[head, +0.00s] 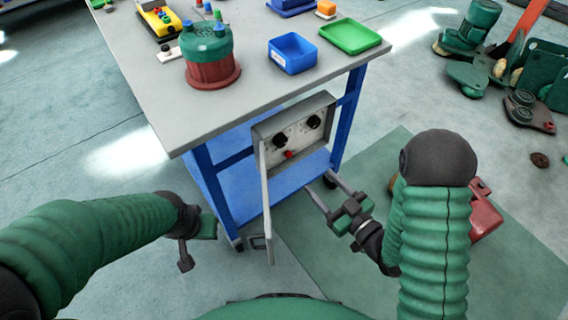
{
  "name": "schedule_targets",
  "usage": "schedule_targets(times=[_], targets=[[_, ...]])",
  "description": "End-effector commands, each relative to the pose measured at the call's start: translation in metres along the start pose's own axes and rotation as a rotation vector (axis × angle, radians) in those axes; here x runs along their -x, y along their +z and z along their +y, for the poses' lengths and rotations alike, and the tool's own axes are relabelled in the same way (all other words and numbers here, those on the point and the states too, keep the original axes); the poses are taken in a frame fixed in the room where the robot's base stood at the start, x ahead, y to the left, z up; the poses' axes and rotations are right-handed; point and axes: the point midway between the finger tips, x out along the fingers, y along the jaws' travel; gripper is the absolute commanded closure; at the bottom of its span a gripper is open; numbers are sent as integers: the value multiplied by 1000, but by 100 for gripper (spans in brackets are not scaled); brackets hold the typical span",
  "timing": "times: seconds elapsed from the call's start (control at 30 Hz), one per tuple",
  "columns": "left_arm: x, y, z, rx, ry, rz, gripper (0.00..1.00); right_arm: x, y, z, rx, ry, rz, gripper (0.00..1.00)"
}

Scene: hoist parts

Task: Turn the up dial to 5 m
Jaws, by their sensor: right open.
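A grey control box (302,147) is mounted at the side of the workbench, with its thin door (265,200) swung open. Its pale panel carries two black dials, a left dial (280,140) and a right dial (313,121), above a red button (289,154). The labels are too small to read, so I cannot tell which is the up dial or where either points. My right gripper (319,184) is open and empty, its two fingers apart, below the box and clear of the dials. My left gripper (196,240) is left of the door, away from the box; its jaws are unclear.
The workbench (160,95) has blue legs and a lower blue shelf. On it stand a green and red round part (210,60), a blue bin (293,53) and a green tray (350,36). A red object (485,212) is partly behind my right arm. Green parts lie at the right.

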Motion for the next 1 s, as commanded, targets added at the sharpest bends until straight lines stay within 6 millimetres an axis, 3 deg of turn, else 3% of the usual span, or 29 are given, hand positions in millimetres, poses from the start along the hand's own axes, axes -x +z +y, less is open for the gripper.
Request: schedule_targets(times=[0.03, 0.13, 0.27, 0.63, 0.7, 1.0], targets=[[-12, 2, 0, 0, 0, 1, 100, 2, 8, -4, -11, -9, 37, 42], [-14, 3, 0, 0, 0, 2, 100, 2, 2, -7, -17, -18, 76, 42], [-31, 6, 0, 0, 0, 3, 100, -13, 3, -7, -11, -20, 82, 42], [-112, 26, 0, 0, 0, 1, 100, -56, 1, -8, -13, -17, 83, 42], [-107, 25, 0, 0, 0, 1, 100, -76, -6, -8, -15, -20, 78, 42], [-126, 29, 0, 0, 0, 2, 100, -146, -11, -8, -17, -16, 77, 42]])
